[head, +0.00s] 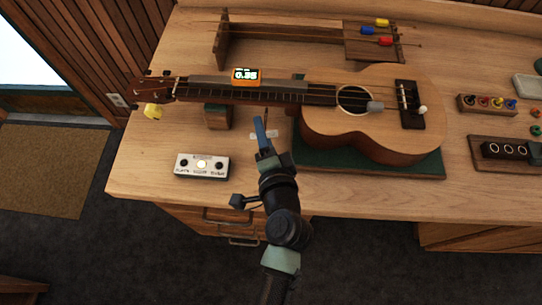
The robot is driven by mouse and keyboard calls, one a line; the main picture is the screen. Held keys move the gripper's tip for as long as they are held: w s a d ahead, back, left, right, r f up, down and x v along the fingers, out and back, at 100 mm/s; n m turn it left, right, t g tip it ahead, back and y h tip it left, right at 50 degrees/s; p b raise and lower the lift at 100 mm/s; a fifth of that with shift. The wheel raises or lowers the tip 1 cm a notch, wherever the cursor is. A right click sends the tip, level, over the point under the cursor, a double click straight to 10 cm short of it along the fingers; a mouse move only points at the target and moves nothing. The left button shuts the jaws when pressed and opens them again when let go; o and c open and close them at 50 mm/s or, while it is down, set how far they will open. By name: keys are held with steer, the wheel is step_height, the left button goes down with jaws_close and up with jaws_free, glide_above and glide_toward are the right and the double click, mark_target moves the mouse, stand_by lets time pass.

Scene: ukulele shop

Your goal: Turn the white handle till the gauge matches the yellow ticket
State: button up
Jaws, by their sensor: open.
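A small orange-framed gauge (246,77) sits by the ukulele's (330,120) neck; its lit digits look like 0.35 but are blurred. A yellow piece (153,110) is at the headstock, at the left; it may be the ticket, and no writing on it is legible. A pale, whitish piece (270,134) lies just behind my gripper (262,128), partly hidden; I cannot tell if it is the white handle. Another small pale knob (423,109) is by the bridge. My gripper is open in front of the neck, with a blue finger showing; contact is unclear.
The ukulele lies on a green mat (418,162) and a neck block (217,118). A white box with knobs (202,166) is at the front left. A wooden string rack (222,40) stands at the back. Small wooden holders (480,105) are at the right.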

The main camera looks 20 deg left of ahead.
steer(key=b+v, duration=0.1)
steer(key=v, duration=0.9)
steer(key=shift+b, duration=0.35)
steer(key=w+d+r+n+t+h, duration=0.1)
steer(key=w+d+r+n+t, duration=0.15)
steer(key=w+r, duration=0.7)
steer(key=w+d+r+n+t+h, duration=0.15)
steer(key=r+n+t, duration=0.25)
steer(key=r, duration=1.2)
steer(key=s+d+r+t+h, duration=0.1)
steer(key=s+r+t, duration=0.1)
steer(key=r, duration=0.7)
steer(key=s+d+r+n+t+h, duration=0.1)
steer(key=s+r+t+h, duration=0.1)
steer(key=r, duration=0.7)
steer(key=s+d+r+n+t+h, duration=0.1)
steer(key=s+d+r+t+h, duration=0.1)
steer(key=r, duration=0.8)
steer(key=s+t, duration=0.1)
steer(key=t, duration=0.1)
steer(key=shift+s+t, duration=0.25)
steer(key=shift+t, duration=0.1)
steer(key=shift+d+h, duration=0.1)
steer(key=shift+h, duration=0.15)
